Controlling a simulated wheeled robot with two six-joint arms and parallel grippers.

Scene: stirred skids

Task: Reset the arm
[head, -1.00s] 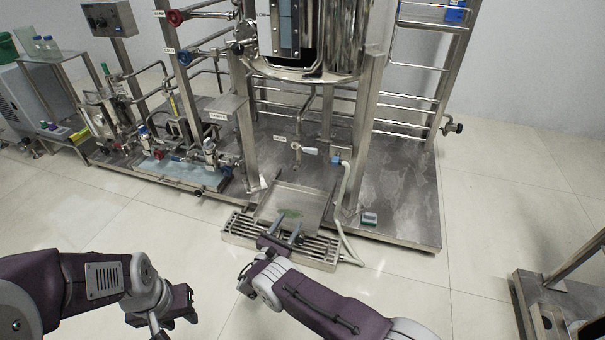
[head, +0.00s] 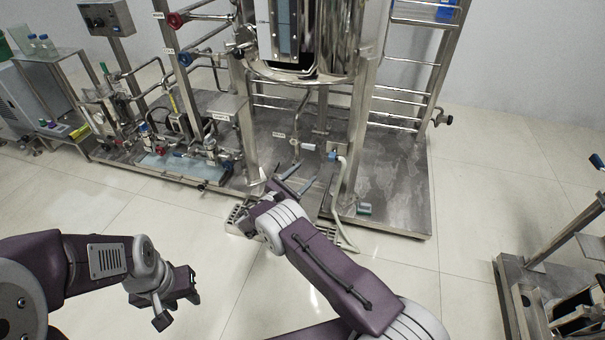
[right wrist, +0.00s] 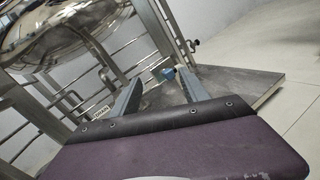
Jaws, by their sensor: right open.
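My right gripper (head: 298,178) is open and empty in front of the steel skid, its arm reaching up from the bottom right. Its two grey fingers stand apart in the right wrist view (right wrist: 158,78), with nothing between them. My left gripper (head: 178,288) hangs at the lower left over bare floor. Its fingertips do not show clearly, and I see nothing held in it.
The steel skid (head: 395,190) with its vessel (head: 300,72) stands ahead of the right gripper. A pale hose (head: 338,205) runs down close to the right arm. Another steel frame (head: 535,285) stands at the right.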

